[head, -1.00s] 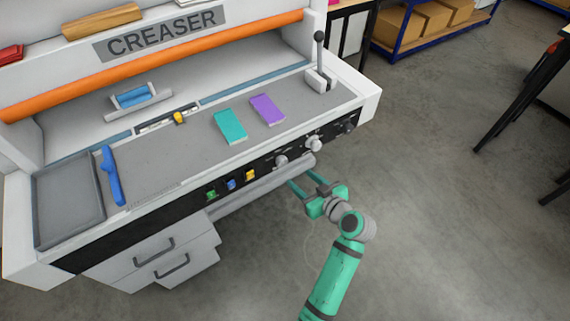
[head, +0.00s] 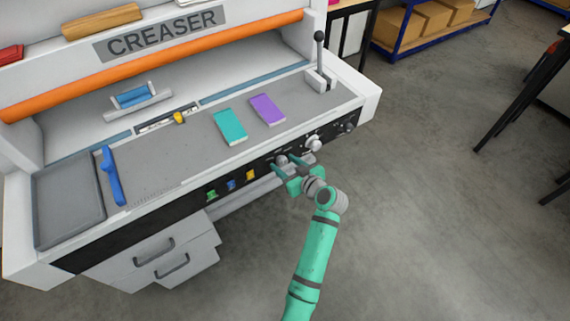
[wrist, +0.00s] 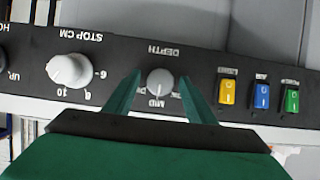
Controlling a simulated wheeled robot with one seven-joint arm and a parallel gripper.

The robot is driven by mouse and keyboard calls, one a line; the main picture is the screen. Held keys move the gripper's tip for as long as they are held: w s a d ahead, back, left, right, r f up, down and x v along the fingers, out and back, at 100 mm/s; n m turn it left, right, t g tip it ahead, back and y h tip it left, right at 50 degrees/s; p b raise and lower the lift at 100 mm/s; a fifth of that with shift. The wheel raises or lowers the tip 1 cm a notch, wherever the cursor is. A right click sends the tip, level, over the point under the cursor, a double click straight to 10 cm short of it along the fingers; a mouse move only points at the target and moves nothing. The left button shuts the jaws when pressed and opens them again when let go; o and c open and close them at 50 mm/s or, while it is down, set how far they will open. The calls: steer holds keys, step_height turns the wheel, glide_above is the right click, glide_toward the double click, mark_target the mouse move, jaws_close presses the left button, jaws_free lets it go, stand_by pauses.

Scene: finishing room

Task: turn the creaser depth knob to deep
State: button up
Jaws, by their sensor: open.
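The depth knob (wrist: 160,82) is a small grey dial on the black front panel, under the label DEPTH, which reads upside down in the wrist view. Its pointer lies toward the MID mark. In the head view the knob (head: 281,160) is partly hidden by my gripper. My gripper (wrist: 160,90) is open, with one green finger on each side of the knob. I cannot tell whether the fingers touch it. In the head view my gripper (head: 287,170) is at the panel's front.
The larger STOP CM knob (wrist: 68,70) is beside the depth knob. Yellow (wrist: 227,93), blue (wrist: 261,96) and green (wrist: 291,99) switches sit on the other side. Teal (head: 230,126) and purple (head: 267,109) pads lie on the creaser bed. Open floor lies in front and to the right.

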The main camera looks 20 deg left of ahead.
steer(key=c, duration=1)
steer(key=m+g, duration=0.1)
steer(key=m+y, duration=0.1)
steer(key=m, duration=0.1)
steer(key=shift+w+d+m+g+y, duration=0.2)
steer(key=shift+m+g+y, duration=0.1)
steer(key=shift+g, duration=0.1)
steer(key=m+y, duration=0.1)
steer(key=m, duration=0.1)
steer(key=m+g+y, duration=0.1)
steer(key=m, duration=0.1)
steer(key=shift+f+m+g, duration=0.15)
steer(key=shift+m+g, duration=0.15)
steer(key=shift+y, duration=0.3)
steer(key=o, duration=1)
